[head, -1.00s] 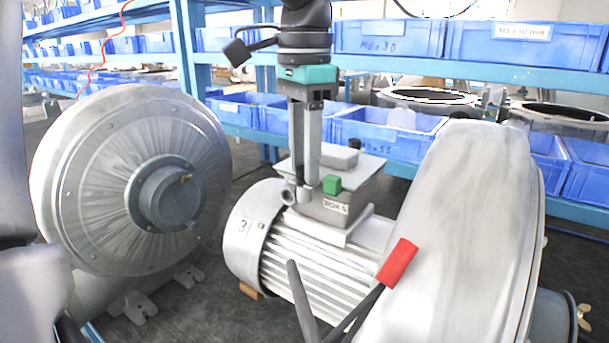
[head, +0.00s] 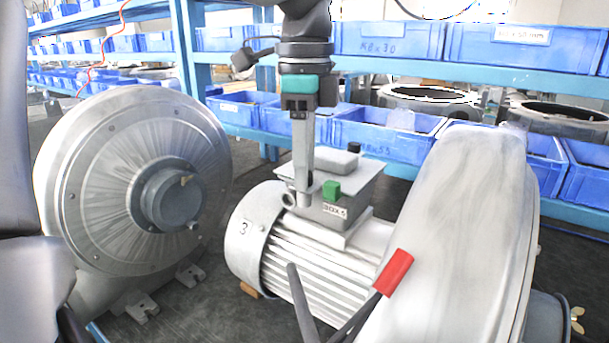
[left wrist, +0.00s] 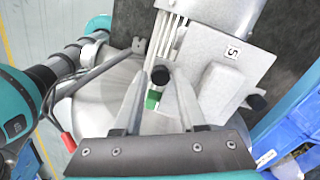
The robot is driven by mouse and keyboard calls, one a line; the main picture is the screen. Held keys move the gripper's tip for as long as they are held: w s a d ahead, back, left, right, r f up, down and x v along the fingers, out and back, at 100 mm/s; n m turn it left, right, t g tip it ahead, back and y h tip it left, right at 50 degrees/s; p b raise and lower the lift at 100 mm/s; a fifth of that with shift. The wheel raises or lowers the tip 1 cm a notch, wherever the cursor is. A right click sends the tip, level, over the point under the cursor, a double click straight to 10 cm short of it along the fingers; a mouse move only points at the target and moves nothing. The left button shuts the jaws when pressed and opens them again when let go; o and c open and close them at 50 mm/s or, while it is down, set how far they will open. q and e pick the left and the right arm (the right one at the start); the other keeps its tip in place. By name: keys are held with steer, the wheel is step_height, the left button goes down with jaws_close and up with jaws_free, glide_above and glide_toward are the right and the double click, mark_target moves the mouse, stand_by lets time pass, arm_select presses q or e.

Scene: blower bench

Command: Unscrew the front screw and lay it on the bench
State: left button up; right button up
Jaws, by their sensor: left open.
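The motor's grey terminal box (head: 345,214), marked BOX 5, sits on top of the finned motor (head: 300,265). My left gripper (head: 304,192) comes down from above at the box's front-left corner. In the left wrist view the front screw (left wrist: 160,75), with a round black head, shows between the tips of the open left gripper (left wrist: 158,92). Whether a finger touches it I cannot tell. In the head view the fingers mostly hide it. A second black-headed screw (head: 354,148) stands at the box's back and also shows in the left wrist view (left wrist: 256,102).
A green block (head: 331,189) is on the box beside the fingers. A large round blower housing (head: 110,180) stands left, another (head: 460,230) right. A red sleeve (head: 396,272) on dark cables is in front. Blue bins (head: 385,135) line the shelves behind. Dark bench (head: 210,310) shows between the machines.

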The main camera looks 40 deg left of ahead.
arm_select(q)
steer(key=m+p, duration=0.1)
steer(key=m, duration=0.7)
steer(key=shift+m+p, duration=0.3)
steer(key=shift+p, duration=0.1)
steer(key=m+p, duration=0.1)
steer(key=m, duration=0.3)
steer(key=shift+m, duration=0.4)
steer(key=m, duration=0.3)
steer(key=shift+m+p, duration=0.4)
steer(key=shift+c, duration=0.2)
jaws_close()
